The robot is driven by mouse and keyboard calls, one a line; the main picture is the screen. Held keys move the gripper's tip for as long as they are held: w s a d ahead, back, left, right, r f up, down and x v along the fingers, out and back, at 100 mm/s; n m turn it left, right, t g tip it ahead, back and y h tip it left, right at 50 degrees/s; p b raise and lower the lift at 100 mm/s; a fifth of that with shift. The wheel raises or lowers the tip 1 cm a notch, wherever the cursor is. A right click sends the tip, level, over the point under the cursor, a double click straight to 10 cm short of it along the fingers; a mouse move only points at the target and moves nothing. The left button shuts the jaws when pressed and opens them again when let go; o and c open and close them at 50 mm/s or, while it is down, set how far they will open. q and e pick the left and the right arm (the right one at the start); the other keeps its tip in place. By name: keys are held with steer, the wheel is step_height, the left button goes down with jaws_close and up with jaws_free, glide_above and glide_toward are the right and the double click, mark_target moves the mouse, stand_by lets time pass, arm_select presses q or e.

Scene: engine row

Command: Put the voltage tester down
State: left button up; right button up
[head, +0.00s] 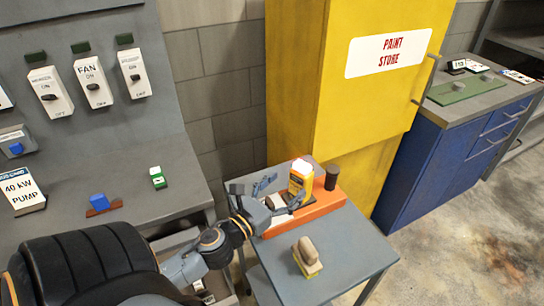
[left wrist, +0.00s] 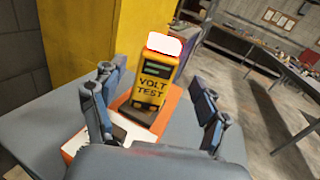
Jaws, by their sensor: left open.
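The voltage tester (head: 301,177) is yellow with a pale top and stands upright on an orange tray (head: 322,207) on the small grey table. In the left wrist view the tester (left wrist: 153,84) faces me, with "VOLT TEST" on its front and a dark base under it. My left gripper (head: 268,192) is open, just to the left of the tester in the head view. In the left wrist view its two fingers stand apart, one on each side of the tester, with visible gaps. My right gripper is not in view.
A dark cylinder (head: 332,177) stands at the tray's far right. A wooden-handled yellow block (head: 307,257) lies on the table (head: 345,245), whose front right is clear. A yellow paint store cabinet (head: 365,100) rises behind. A grey switch bench (head: 120,215) is at left.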

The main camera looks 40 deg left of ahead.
arm_select(q)
steer(key=s+b, duration=0.1)
steer(key=s, duration=0.4)
stand_by(0.6)
